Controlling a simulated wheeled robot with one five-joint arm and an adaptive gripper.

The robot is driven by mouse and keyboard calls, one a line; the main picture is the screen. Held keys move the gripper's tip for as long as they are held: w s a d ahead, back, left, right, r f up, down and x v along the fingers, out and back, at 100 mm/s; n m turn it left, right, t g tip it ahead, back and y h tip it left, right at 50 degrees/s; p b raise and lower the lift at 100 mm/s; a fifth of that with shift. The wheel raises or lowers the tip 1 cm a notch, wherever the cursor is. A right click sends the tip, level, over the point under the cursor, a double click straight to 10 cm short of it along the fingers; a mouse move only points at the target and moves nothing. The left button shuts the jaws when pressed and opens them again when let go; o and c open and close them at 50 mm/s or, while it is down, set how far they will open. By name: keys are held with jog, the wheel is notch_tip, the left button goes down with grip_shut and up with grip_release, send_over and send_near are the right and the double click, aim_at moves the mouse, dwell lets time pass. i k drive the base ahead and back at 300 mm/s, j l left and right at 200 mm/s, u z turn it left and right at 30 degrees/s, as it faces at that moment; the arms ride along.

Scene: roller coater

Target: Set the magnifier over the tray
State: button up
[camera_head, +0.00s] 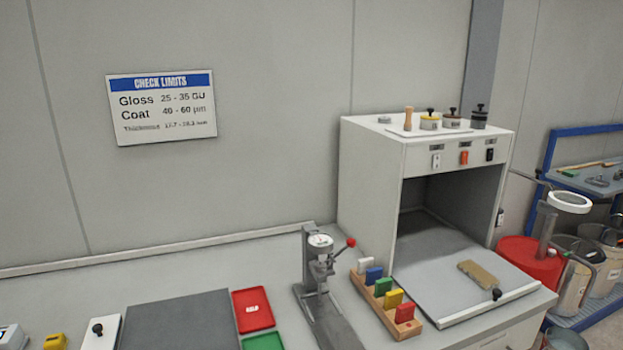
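What looks like the magnifier is a white-rimmed round head (570,202) at the right. A thin arm reaches toward it from the cabinet side, and a grey post (547,226) stands just below and left of it. Which tray is meant I cannot tell. A pale tray-like panel (440,297) slopes out of the open cabinet, with a tan block (478,272) and a dark knob on it. A red tray (268,320) and a partly cut-off green tray (264,342) lie on the bench. The round head is right of all of these. My gripper is not in view.
A dial gauge stand (320,262) with a red-knobbed lever and a wooden rack (376,304) of coloured blocks stand before the cabinet (368,170). A dark grey plate (178,325) lies left. A red-lidded drum (528,262) and cans stand at the right.

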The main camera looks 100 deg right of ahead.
aim_at(552, 200)
jog(key=z, duration=4.9)
jog(key=i+l+z, duration=0.2)
jog(key=i+z, duration=1.1)
jog(key=i+j+z, duration=0.2)
jog(key=i+z, duration=0.25)
jog(key=i+j+z, duration=0.25)
jog(key=z, duration=0.2)
jog(key=i+j+z, duration=0.2)
jog(key=j+z, duration=0.25)
jog(key=i+j+z, duration=0.1)
jog(key=j+z, duration=0.3)
jog(key=j, duration=0.2)
jog(key=j+z, duration=0.45)
jog(key=j, duration=0.15)
jog(key=j+z, duration=0.45)
jog(key=k+j, duration=0.05)
jog(key=j, duration=0.05)
